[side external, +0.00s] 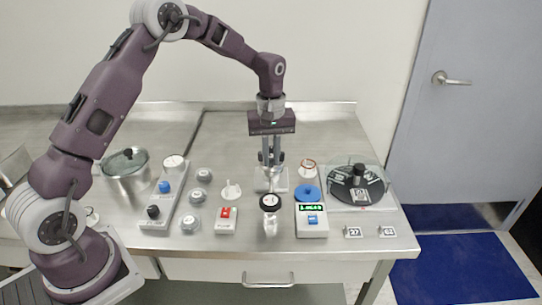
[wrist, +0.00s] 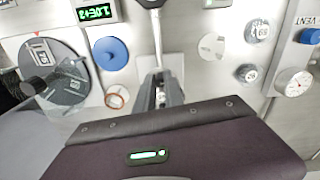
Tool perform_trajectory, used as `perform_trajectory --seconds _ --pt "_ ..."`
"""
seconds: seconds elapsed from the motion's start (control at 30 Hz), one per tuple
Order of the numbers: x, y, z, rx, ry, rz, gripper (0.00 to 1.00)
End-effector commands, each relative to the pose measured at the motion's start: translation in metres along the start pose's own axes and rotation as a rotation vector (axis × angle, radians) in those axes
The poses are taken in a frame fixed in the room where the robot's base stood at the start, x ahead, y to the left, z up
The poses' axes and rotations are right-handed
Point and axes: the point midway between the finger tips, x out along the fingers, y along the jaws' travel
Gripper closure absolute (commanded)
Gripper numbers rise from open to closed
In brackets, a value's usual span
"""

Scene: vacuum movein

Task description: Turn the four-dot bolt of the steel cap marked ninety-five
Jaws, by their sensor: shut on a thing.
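My gripper (side external: 270,158) points straight down over the middle of the bench. It is shut on a narrow grey metal part on a pale block (side external: 277,184); the fingers hide most of it. The fingers (wrist: 158,98) also show in the wrist view, in front of a bright metal shaft (wrist: 158,45). Several small steel caps stand to the left, including a back one (side external: 204,175), a middle one (side external: 197,196) and a front one (side external: 190,223). Two show in the wrist view, an upper one (wrist: 260,30) and a lower one (wrist: 249,73). I cannot surely read ninety-five or make out four-dot bolts.
A black-topped metal piece (side external: 270,202) stands just in front of my gripper. A green-lit readout box (side external: 312,230), a blue disc (side external: 307,193) and a black dial plate (side external: 345,190) lie right. A vent panel (side external: 163,200) and a steel pot (side external: 127,175) stand left.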

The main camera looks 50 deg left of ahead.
Motion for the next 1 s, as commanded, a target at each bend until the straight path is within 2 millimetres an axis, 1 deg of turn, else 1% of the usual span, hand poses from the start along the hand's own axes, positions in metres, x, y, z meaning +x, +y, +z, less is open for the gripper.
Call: perform_trajectory --seconds 0.3,0.5,0.73,1.0 --pt "-0.0007 0.0006 -0.0004 0.266 0.003 0.002 1.00" --pt "-0.0008 0.0006 -0.0006 0.414 0.003 0.002 1.00" --pt "-0.0009 0.0008 -0.0007 0.534 0.003 0.002 1.00" --pt "-0.0010 0.0009 -0.0007 0.600 0.004 0.002 1.00"
